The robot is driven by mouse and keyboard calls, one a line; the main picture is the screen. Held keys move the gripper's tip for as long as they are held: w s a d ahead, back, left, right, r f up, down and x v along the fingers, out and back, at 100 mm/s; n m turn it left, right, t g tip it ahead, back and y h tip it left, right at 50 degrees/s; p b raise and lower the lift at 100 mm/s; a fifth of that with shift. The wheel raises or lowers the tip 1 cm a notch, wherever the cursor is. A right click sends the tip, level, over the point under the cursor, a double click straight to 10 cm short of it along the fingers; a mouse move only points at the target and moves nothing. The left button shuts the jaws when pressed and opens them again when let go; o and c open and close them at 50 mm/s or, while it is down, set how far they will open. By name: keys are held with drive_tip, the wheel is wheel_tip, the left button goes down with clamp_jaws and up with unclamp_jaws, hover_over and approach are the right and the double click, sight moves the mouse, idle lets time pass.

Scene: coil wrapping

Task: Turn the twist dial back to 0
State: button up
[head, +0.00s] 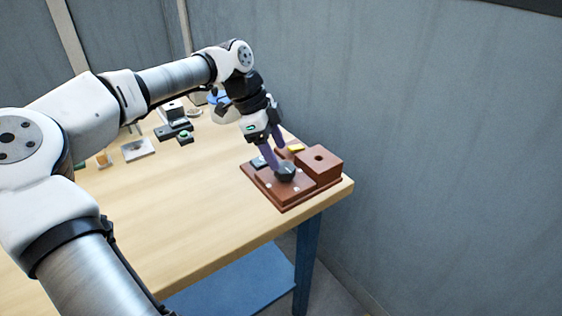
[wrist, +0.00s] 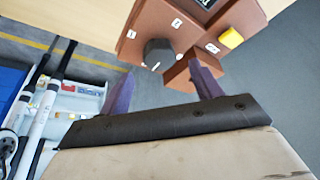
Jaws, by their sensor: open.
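The twist dial (head: 285,172) is a dark round knob on a brown panel box (head: 275,197) at the right corner of the table. In the wrist view the dial (wrist: 158,54) shows a pale pointer mark at its lower edge, and small white labels (wrist: 176,23) stand around it on the panel. My gripper (head: 273,160) reaches down over the box from behind, its purple fingers close to the dial. In the wrist view my gripper (wrist: 163,85) is open, with the dial beyond the gap between its fingertips. I cannot tell whether a finger touches it.
A yellow button (wrist: 231,38) and a small dark screen sit on the panel. A raised brown block (head: 320,165) with a hole stands right of the dial. Several small devices, one with a green button (head: 184,134), lie farther back. The table's front middle (head: 180,220) is clear.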

drive_tip(key=v, duration=0.9)
drive_tip(key=shift+b, duration=0.3)
drive_tip(key=shift+s, duration=0.1)
